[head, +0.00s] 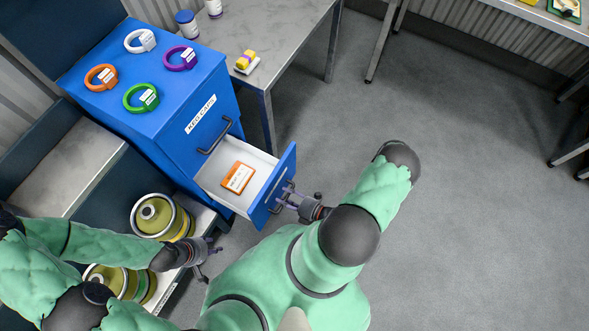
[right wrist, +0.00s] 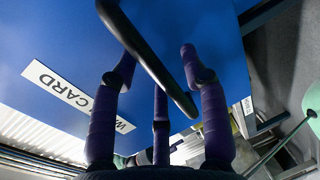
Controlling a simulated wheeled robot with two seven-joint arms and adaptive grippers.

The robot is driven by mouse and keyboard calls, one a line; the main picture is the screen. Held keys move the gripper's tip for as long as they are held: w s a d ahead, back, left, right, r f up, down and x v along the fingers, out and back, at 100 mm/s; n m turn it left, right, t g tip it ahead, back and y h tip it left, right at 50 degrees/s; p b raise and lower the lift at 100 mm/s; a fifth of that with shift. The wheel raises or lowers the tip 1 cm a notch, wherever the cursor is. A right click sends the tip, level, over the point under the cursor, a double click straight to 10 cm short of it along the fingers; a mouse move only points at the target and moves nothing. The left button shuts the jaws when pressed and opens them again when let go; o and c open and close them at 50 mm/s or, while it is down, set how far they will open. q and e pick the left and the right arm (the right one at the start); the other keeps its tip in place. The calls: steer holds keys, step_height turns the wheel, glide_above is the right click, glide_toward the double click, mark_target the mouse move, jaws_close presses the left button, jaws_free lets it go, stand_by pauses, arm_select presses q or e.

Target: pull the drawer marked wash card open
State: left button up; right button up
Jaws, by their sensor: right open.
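The wash card drawer (head: 272,200) stands pulled out from the blue cabinet (head: 160,115). An orange and white card (head: 237,177) lies in its pale tray. In the right wrist view its blue front carries a white label (right wrist: 75,95), partly hidden, with "CARD" readable. Its dark bar handle (right wrist: 150,60) crosses between the fingers of my right gripper (right wrist: 152,75). That gripper is open at the drawer front, also in the head view (head: 285,200); contact with the handle is unclear. My left gripper (head: 211,259) is open and empty, low beside the cans, away from the drawer.
A shut drawer with a dark handle (head: 214,137) sits above the open one. Several coloured rings (head: 140,97) lie on the cabinet top. Large cans (head: 157,215) stand on a low shelf at left. A grey table (head: 275,45) stands behind. The floor at right is clear.

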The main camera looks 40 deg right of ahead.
steer(key=v, duration=1.1)
steer(key=shift+s, duration=0.4)
steer(key=shift+d, duration=0.15)
